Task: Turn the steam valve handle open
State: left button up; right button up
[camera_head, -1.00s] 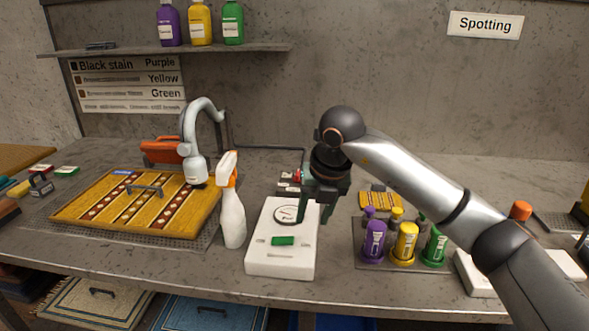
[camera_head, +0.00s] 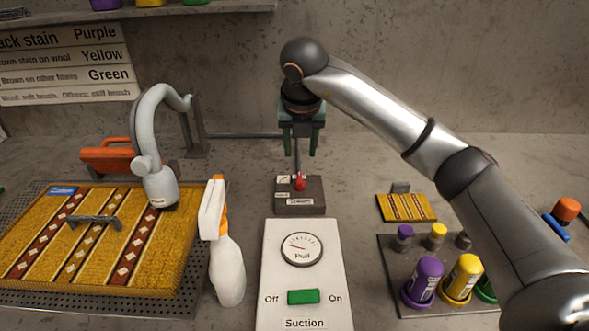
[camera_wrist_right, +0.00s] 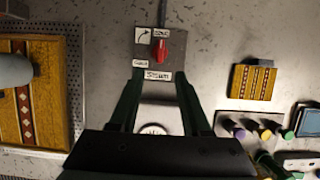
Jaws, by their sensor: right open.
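The steam valve handle (camera_head: 299,182) is a small red lever on a grey valve box (camera_head: 313,203) at the back of the bench. In the right wrist view the red handle (camera_wrist_right: 158,49) sits on a plate with an arrow label and a "Steam" label. My right gripper (camera_head: 298,150) is open and empty, pointing down above and behind the valve box in the head view. In the right wrist view its two green fingers (camera_wrist_right: 158,88) are apart, with the handle ahead of and beyond the fingertips, not between them. My left gripper is not in view.
A white suction box (camera_head: 302,270) with a gauge and green switch stands in front of the valve. A spray bottle (camera_head: 227,265) and the patterned rug (camera_head: 180,255) on its perforated board are left. Bottles in a tray (camera_head: 393,262) and a rug sample (camera_head: 407,207) are right.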

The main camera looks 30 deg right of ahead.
aim_at(300, 178)
jog(key=x, duration=1.1)
jog(key=shift+s+f, duration=0.1)
jog(key=shift+f, duration=0.15)
grip_shut()
